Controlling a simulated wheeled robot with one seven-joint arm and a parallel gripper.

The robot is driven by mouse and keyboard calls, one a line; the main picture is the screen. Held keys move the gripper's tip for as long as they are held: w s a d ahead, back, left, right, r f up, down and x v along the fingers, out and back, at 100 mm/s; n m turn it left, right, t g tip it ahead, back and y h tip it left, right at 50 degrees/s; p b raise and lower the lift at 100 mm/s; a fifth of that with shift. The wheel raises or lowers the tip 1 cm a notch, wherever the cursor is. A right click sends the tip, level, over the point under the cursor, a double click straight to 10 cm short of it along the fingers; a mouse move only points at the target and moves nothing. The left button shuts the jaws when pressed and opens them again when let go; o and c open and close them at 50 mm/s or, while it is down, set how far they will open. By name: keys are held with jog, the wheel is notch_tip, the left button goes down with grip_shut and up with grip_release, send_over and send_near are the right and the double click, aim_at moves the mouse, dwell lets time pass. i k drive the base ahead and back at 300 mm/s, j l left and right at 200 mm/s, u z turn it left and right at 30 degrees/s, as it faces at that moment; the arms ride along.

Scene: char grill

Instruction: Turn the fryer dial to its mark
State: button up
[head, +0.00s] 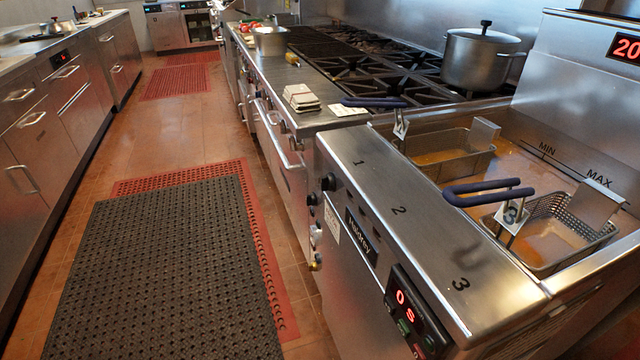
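The steel fryer (400,230) fills the right foreground, its top edge numbered 1, 2 and 3. On the left end of its front panel are two small black knobs, an upper one (328,183) and a lower one (312,199). They are seen from a steep side angle. I cannot tell which is the dial, where it points, or where its mark is. Below them are metal fittings (315,233). A control panel (418,318) near the front reads "0 S" in red, with green and red buttons. My gripper is not in view.
Two baskets with blue handles, a farther one (440,153) and a nearer one (550,230), sit in the fryer. A stove (350,60) with a lidded pot (480,58) stands beyond. A black floor mat (180,270) lies in the open aisle; counters (60,130) line the left.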

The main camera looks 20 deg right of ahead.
aim_at(328, 181)
jog(key=i+j+z, duration=0.1)
jog(key=j, duration=0.25)
jog(key=i+j+z, duration=0.1)
jog(key=i+j, duration=0.15)
jog(key=i+j+z, duration=0.1)
jog(key=j, duration=0.35)
jog(key=i+j+z, duration=0.1)
jog(key=j, duration=0.25)
jog(key=i+j+z, duration=0.1)
jog(key=j, duration=0.3)
jog(key=i+j, duration=0.2)
jog(key=j, duration=0.2)
jog(key=i+j+z, duration=0.15)
jog(key=j, duration=0.25)
